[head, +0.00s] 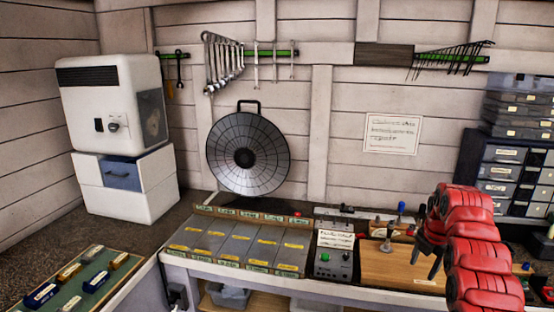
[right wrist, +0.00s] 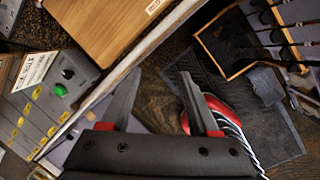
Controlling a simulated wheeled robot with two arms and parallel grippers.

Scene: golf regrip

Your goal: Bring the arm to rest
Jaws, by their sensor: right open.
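My right arm, red, comes in from the right side of the head view. Its gripper (head: 425,258) hangs over the right part of the bench, in front of the wooden board (head: 388,270). In the right wrist view the gripper (right wrist: 158,80) has its two dark fingers apart, with nothing between them. Dark floor or surface shows beyond the fingertips. A red curved thing with pale strands (right wrist: 222,112) shows behind the right finger; I cannot tell what it is. My left gripper is not in view.
A grey control box (head: 333,258) with a green button stands left of the wooden board. A sectioned tray (head: 245,240) is further left. Dark drawer cabinets (head: 505,165) stand at right. A green mat (head: 70,285) with small blocks lies at lower left.

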